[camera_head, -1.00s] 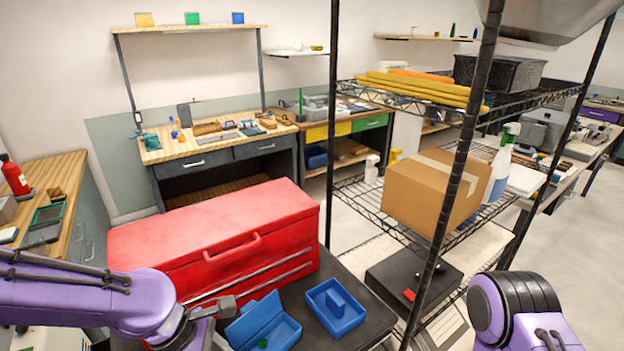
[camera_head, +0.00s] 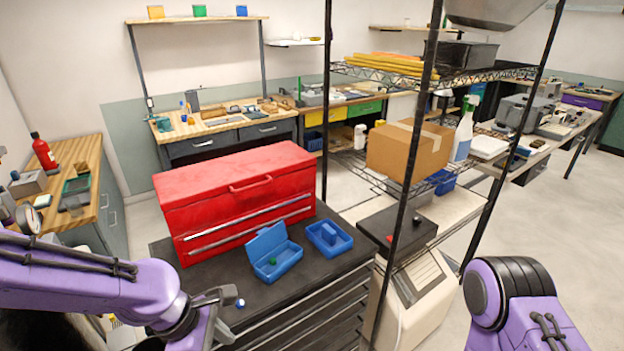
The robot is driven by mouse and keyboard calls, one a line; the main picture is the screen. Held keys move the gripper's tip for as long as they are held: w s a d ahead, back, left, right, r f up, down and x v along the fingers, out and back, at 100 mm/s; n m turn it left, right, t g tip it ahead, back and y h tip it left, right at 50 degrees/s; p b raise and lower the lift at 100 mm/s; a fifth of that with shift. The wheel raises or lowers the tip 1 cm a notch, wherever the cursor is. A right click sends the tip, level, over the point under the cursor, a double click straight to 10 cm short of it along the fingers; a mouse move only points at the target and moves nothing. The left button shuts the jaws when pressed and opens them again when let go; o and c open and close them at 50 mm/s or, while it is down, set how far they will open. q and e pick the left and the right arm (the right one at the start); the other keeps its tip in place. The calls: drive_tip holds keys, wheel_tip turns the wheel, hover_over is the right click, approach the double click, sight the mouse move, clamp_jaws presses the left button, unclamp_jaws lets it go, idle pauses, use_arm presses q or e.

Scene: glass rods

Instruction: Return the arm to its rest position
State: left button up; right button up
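My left arm comes in from the lower left, and its gripper (camera_head: 228,305) is over the near left edge of the dark cabinet top. It is apart from the open blue box (camera_head: 276,271), which has a small green thing inside. The gripper's fingers are small and partly hidden by my wrist, so I cannot tell whether they are open or shut. A small blue spot shows at the fingertip. My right arm shows at the lower right, with its gripper out of view. No glass rod can be made out.
A red toolbox (camera_head: 237,196) and a blue tray (camera_head: 329,238) stand on the dark cabinet top (camera_head: 215,258). A wire shelf rack with dark posts and a cardboard box (camera_head: 409,152) stands to the right, near my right arm. Open floor lies at the far right.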

use_arm(q)
drive_tip(key=s+a+f+m+y+b, duration=0.1)
drive_tip(key=a+f+b, duration=0.1)
drive_tip(key=f, duration=0.6)
drive_tip(key=s+a+f+m+t+y+b, duration=0.1)
drive_tip(key=f+m+b, duration=0.1)
drive_tip(key=f, duration=0.5)
drive_tip(key=s+a+f+m+y+b, duration=0.1)
drive_tip(key=a+f+b, duration=0.15)
drive_tip(key=f, duration=0.55)
drive_tip(key=s+a+f+m+y+b, duration=0.2)
drive_tip(key=s+a+f+m+b, duration=0.1)
drive_tip(key=s+f, duration=0.3)
drive_tip(key=s+a+f+m+t+y+b, duration=0.1)
drive_tip(key=s+a+f+m+y+b, duration=0.1)
drive_tip(key=s+a+f+m+b, duration=0.2)
drive_tip(key=s+a+f+m, duration=0.1)
drive_tip(key=s+f, duration=0.2)
drive_tip(key=f, duration=0.3)
drive_tip(key=shift+s+a+f+y, duration=0.15)
drive_tip(key=shift+s+a+y, duration=0.05)
drive_tip(key=shift+y, duration=0.2)
